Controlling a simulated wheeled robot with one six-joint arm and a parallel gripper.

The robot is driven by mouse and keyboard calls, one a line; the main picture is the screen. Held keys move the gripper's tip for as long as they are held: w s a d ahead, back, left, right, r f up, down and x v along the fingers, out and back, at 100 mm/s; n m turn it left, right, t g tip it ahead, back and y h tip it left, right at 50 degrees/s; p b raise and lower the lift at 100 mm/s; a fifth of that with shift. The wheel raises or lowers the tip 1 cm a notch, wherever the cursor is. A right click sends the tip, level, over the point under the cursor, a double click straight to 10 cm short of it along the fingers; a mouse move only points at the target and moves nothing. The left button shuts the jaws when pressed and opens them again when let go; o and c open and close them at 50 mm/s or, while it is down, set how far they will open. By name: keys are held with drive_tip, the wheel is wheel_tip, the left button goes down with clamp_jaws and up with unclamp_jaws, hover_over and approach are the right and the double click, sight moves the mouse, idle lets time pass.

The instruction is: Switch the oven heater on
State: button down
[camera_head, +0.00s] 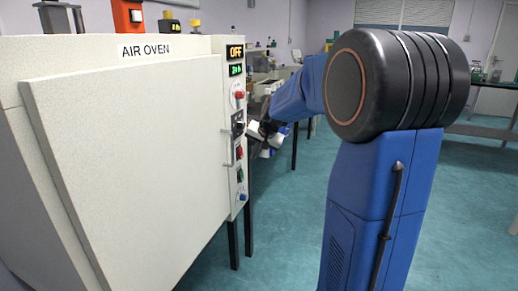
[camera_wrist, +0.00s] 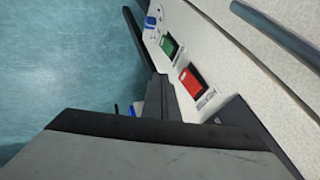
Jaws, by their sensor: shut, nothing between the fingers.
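The white air oven (camera_head: 130,140) fills the left of the head view, with its door closed. Its narrow control panel is on the right side. The upper display (camera_head: 235,51) reads OFF, and a green-digit display (camera_head: 236,70) sits below it. Lower down are a red switch (camera_head: 239,152) and a green switch (camera_head: 239,175); the wrist view shows the red switch (camera_wrist: 191,82) and green switch (camera_wrist: 169,46) close up. My gripper (camera_wrist: 158,92) is shut and empty beside the panel, near the red switch. Contact cannot be told.
A blue knob (camera_head: 243,196) is at the panel's bottom, a red knob (camera_head: 239,95) higher up. A dark bar (camera_wrist: 275,33) crosses the wrist view's upper right. Open green floor (camera_head: 275,240) lies right of the oven; benches stand behind.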

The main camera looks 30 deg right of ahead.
sight(241, 153)
drive_tip(key=shift+w+a+f, duration=0.1)
drive_tip(key=shift+w+a, duration=1.05)
drive_tip(key=shift+w, duration=0.2)
drive_tip(key=shift+w, duration=0.1)
drive_tip(key=shift+w+a+f, duration=0.1)
drive_tip(key=shift+a+f, duration=0.05)
drive_tip(key=shift+r, duration=0.85)
